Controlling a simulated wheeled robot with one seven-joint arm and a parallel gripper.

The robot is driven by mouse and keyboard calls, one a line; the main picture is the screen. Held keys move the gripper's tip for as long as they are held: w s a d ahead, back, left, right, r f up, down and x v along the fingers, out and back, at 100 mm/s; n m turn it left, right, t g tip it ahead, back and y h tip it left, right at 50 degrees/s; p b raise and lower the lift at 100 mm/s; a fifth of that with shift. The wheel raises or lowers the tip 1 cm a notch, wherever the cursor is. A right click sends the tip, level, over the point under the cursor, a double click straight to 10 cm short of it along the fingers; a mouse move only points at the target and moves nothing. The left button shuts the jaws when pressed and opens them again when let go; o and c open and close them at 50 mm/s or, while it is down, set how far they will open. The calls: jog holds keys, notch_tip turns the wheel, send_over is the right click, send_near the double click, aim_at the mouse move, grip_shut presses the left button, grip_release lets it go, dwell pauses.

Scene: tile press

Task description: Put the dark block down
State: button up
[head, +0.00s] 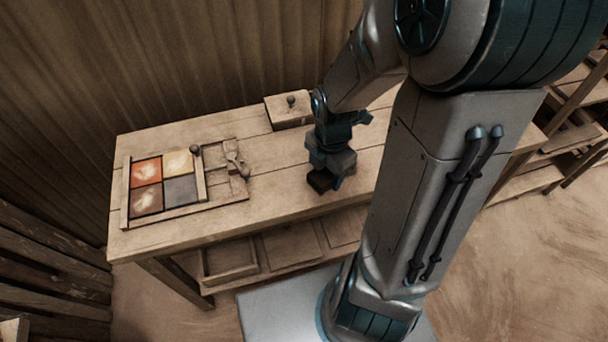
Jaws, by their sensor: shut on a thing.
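The dark block (321,181) is at the tip of my gripper (330,170), over the right half of the wooden table (270,205). My gripper points down and is shut on the block. The block is at or just above the tabletop; I cannot tell whether it touches. The far side of the block and part of the fingers are hidden.
On the table's left stands a wooden frame (125,190) with orange, cream, brown and grey tiles, and a wooden lever mechanism (233,160) beside it. A wooden box (289,112) with a dark knob stands at the back edge. Bare tabletop lies between the frame and my gripper.

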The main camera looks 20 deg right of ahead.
jog(key=b, duration=0.2)
send_over(305, 171)
jog(key=s, duration=0.2)
jog(key=f, duration=0.5)
jog(key=shift+s+a+f, duration=0.1)
jog(key=shift+a+f, duration=0.05)
jog(key=shift+a, duration=0.2)
notch_tip(305, 171, down, 4)
jog(key=shift+f, duration=0.1)
